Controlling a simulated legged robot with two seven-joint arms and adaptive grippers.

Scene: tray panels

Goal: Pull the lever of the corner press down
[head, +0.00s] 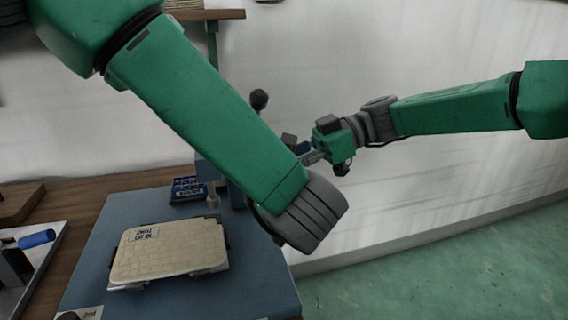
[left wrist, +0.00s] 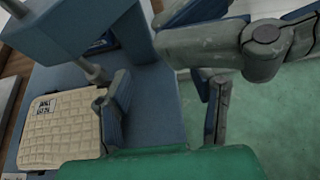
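The corner press stands on a blue base (head: 250,285). Its lever shows a black knob (head: 259,100) raised behind my left arm; the rest of the lever is hidden. In the left wrist view, the press's blue head (left wrist: 75,30) and grey ram (left wrist: 93,72) stand over a cream panel (head: 170,250). My left gripper (left wrist: 165,110) is open and empty, its fingers apart beside the press; my wrist hides it in the head view. My right gripper (head: 299,148) is right of the knob and lower, apart from it.
A blue box (head: 187,189) sits at the base's back edge. A blue-handled tool (head: 37,239) lies on a light plate at the left of the wooden table (head: 90,205). A white wall is behind. The green floor (head: 470,260) at right is clear.

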